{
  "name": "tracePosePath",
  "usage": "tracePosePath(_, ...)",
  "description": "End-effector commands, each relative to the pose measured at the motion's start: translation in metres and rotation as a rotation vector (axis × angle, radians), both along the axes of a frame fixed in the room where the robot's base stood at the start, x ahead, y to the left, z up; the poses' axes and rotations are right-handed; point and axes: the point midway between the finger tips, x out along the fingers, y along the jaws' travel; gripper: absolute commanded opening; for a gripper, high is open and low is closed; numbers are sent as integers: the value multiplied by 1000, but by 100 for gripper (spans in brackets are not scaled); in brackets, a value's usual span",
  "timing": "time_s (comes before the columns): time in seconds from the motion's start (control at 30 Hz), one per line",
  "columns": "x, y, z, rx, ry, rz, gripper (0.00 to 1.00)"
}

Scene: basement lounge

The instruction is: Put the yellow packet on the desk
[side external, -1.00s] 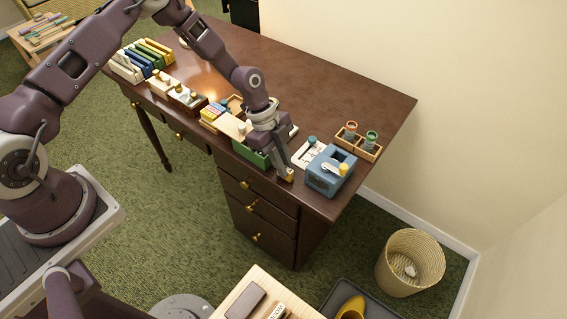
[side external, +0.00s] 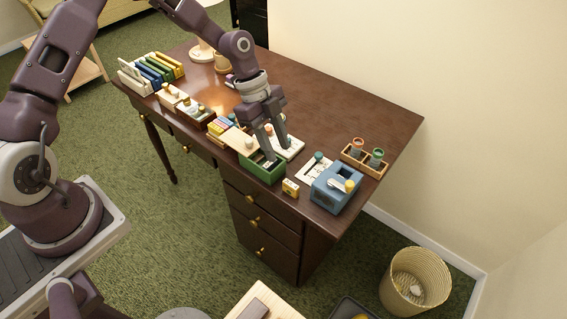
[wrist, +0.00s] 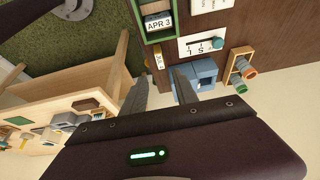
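The yellow packet (side external: 290,188) is a small yellow box with a pale label. It rests on the desk top (side external: 345,110) near the front edge, between the green box (side external: 262,170) and the blue sharpener-like device (side external: 336,188). In the wrist view the packet (wrist: 158,57) shows partly, beyond the gap between the fingers. My gripper (side external: 277,152) is open and empty, its fingers apart from each other. It is over the green box, to the left of the packet and clear of it.
A white card (side external: 315,168) and a wooden holder with two round-topped items (side external: 364,158) lie near the blue device. Several stamps and books line the front edge to the left. A wicker basket (side external: 415,283) stands on the floor. The back of the desk is mostly clear.

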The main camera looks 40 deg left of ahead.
Motion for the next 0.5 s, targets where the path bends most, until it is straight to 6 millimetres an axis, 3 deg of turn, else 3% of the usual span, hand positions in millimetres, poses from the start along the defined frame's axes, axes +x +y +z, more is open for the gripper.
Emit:
tracePosePath(0.33, -2, 6, 16, 18, 2, 11, 35)
tracePosePath(0.43, -13, 14, 46, 108, 12, 81, 35)
tracePosePath(0.5, -29, 25, 81, 203, 14, 189, 35)
